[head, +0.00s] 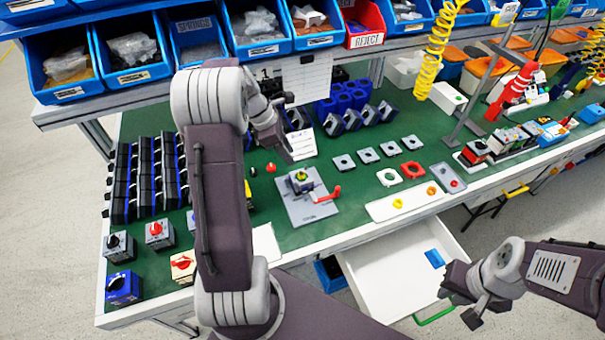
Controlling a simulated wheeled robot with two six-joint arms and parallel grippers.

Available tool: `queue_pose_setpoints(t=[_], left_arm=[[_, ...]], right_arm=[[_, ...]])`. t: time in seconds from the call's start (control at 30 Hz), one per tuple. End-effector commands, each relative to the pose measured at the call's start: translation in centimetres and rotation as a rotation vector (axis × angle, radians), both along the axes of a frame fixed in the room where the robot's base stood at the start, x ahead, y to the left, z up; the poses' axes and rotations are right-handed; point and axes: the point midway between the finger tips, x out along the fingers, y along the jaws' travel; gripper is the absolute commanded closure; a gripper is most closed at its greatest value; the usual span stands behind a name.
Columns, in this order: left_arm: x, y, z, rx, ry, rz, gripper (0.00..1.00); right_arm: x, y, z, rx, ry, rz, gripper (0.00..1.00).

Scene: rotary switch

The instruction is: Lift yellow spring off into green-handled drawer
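A small yellow part (301,175), which looks like the yellow spring, sits on top of a dark switch body on a grey fixture plate (318,207) in the middle of the green bench. It is too small to make out coils. My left gripper (284,130) hangs above and behind the fixture, apart from the yellow part; its fingers are partly hidden and nothing shows in them. The white drawer (375,285) is pulled out below the bench front, with its green handle (436,316) at the front. My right gripper (472,305) is beside the drawer's right front corner, near the handle.
A red crank (327,194) sticks out right of the fixture. A blue piece (434,258) lies in the drawer, which has free room. A white tray (410,203) with yellow rings lies right. Black racks (145,180) stand left; blue bins (130,50) hang above.

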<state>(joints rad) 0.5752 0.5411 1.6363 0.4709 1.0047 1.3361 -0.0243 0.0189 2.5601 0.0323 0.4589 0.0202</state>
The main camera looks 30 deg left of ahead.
Motion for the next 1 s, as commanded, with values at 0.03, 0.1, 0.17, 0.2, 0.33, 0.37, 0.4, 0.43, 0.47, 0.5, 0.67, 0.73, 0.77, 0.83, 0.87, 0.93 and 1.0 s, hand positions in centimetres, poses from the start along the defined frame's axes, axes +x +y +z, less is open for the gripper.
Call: queue_pose_setpoints(t=[0.03, 0.1, 0.17, 0.2, 0.33, 0.37, 0.4, 0.43, 0.47, 0.5, 0.67, 0.73, 0.77, 0.83, 0.87, 0.93, 1.0], left_arm=[[0.1, -0.2, -0.5, -0.002, 0.002, -0.001, 0.68], [0.2, -0.6, -1.5, -0.002, 0.003, -0.002, 0.68], [0.4, -0.9, -2.5, -0.003, 0.005, -0.002, 0.68], [0.6, -1.1, -3.0, -0.002, 0.004, -0.003, 0.68], [0.8, -1.3, -3.6, 0.0, 0.001, -0.003, 0.68], [0.8, -1.4, -3.8, 0.0, 0.002, -0.003, 0.68], [0.8, -1.7, -4.4, -0.003, 0.004, -0.004, 0.68], [0.9, -1.9, -5.0, -0.003, 0.004, -0.004, 0.68], [1.0, -2.2, -5.6, -0.003, 0.004, -0.003, 0.68], [1.1, -2.4, -6.3, -0.002, 0.005, -0.003, 0.68], [1.5, -3.1, -8.1, -0.001, 0.003, -0.003, 0.68], [1.6, -3.1, -8.3, 0.001, 0.002, -0.003, 0.68], [1.6, -3.1, -8.2, 0.002, 0.001, -0.002, 0.68], [1.6, -3.1, -8.2, 0.002, 0.001, -0.002, 0.68], [1.6, -3.1, -8.2, 0.002, 0.001, -0.002, 0.68], [1.6, -3.1, -8.2, 0.002, 0.001, -0.002, 0.79], [1.6, -3.1, -8.2, 0.002, 0.001, -0.002, 0.99]], right_arm=[[0.0, 0.0, -0.1, 0.0, 0.0, 0.0, 0.8], [0.0, 0.0, -0.3, 0.0, 0.0, 0.0, 0.8], [0.0, 0.0, -0.4, 0.0, 0.0, 0.0, 0.8], [0.0, 0.0, -0.5, 0.0, 0.0, 0.0, 0.8], [0.0, 0.0, -0.5, 0.0, 0.0, 0.0, 0.8], [0.0, 0.0, -0.6, 0.0, 0.0, 0.0, 0.8], [0.0, 0.0, -0.7, 0.0, 0.0, 0.0, 0.8], [0.0, 0.0, -0.8, 0.0, 0.0, 0.0, 0.8], [0.0, 0.0, -0.8, 0.0, 0.0, 0.0, 0.8], [0.0, 0.0, -0.9, 0.0, 0.0, 0.0, 0.8], [0.0, 0.0, -1.1, 0.0, 0.0, 0.0, 0.8], [0.0, 0.0, -1.1, 0.0, 0.0, 0.0, 0.8], [0.0, 0.0, -1.1, 0.0, 0.0, 0.0, 0.8], [0.0, 0.0, -1.1, 0.0, 0.0, 0.0, 0.8], [0.0, 0.0, -1.1, 0.0, 0.0, 0.0, 0.8], [0.0, 0.0, -1.1, 0.0, 0.0, 0.0, 0.8], [0.0, 0.0, -1.1, 0.0, 0.0, 0.0, 0.8]])
